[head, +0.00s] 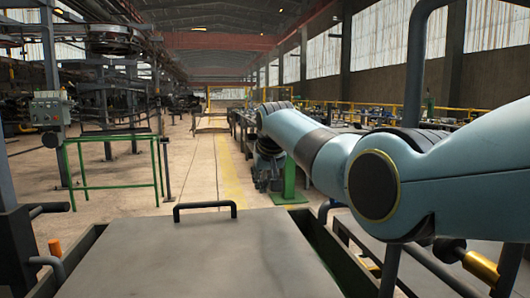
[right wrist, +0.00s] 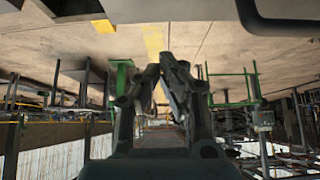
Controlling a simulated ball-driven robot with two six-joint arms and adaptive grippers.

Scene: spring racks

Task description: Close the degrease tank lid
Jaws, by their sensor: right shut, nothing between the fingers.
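A flat grey lid (head: 195,255) fills the lower middle of the head view, with a black bar handle (head: 205,207) at its far edge. A dark gap and green rim (head: 325,250) show along its right side. I cannot tell whether it is fully seated. My right arm reaches in from the right. Its dark gripper (head: 268,165) is beyond the lid, to the right of the handle and apart from it. In the right wrist view the gripper (right wrist: 168,62) has its fingers together and empty. My left gripper is not in view.
A black bent bar (right wrist: 280,28) crosses the top right of the upside-down wrist view, near the camera. A green frame (head: 115,165) and grey control box (head: 50,110) stand at left. The floor aisle ahead is clear.

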